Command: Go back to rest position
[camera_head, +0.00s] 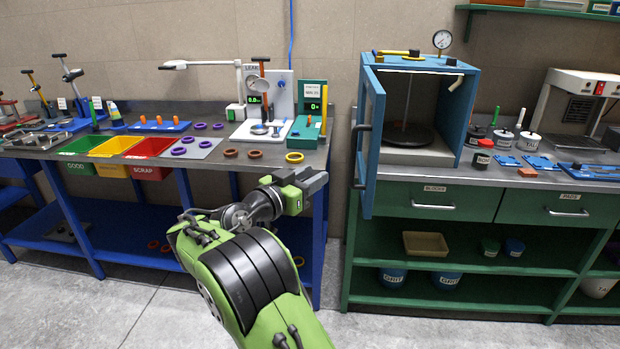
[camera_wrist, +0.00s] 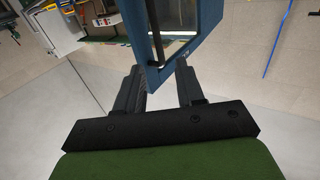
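My gripper (camera_head: 312,183) is at the end of my green arm, in front of the gap between the blue bench and the green cabinet. In the wrist view its two dark fingers (camera_wrist: 165,85) stand apart with nothing between them, so it is open and empty. The blue press chamber (camera_head: 420,85) stands on the green cabinet, and its door (camera_head: 371,140) is swung open toward me. A round dark plate (camera_head: 405,135) shows inside. In the wrist view the door (camera_wrist: 185,35) shows beyond the fingertips; I cannot tell the exact distance.
The blue bench (camera_head: 160,205) on the left holds green, yellow and red bins, purple and brown rings, and gauges. The green cabinet (camera_head: 470,205) on the right has closed drawers and shelves with tubs. The open door edge juts out right of my gripper. Grey floor (camera_head: 130,300) is clear.

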